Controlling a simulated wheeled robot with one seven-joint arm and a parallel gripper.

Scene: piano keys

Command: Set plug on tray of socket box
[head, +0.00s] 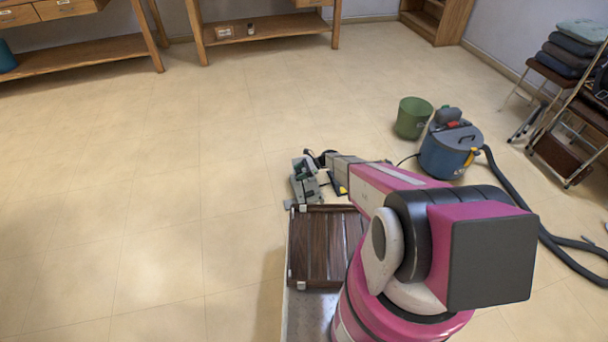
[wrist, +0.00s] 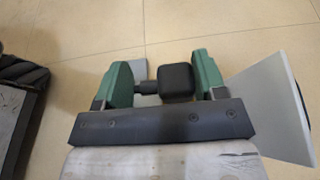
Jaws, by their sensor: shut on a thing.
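My gripper (wrist: 165,80) has two green fingers in the wrist view, shut on a black plug (wrist: 177,82). The plug has a blocky body, with a narrower dark part reaching toward the left finger. In the head view my gripper is small and partly hidden by the arm, near a grey piece of equipment (head: 305,187) beyond the dark slatted wooden crate. I cannot tell whether this grey piece is the socket box. No tray of a socket box can be made out clearly. A pale flat panel (wrist: 268,108) shows right of the fingers in the wrist view.
A blue vacuum cleaner (head: 450,150) with a black hose (head: 530,215) stands to the right, beside a green bucket (head: 413,118). The slatted wooden crate (head: 322,248) is at lower centre. A chair with folded cloths (head: 570,55) is at far right. The left floor is clear.

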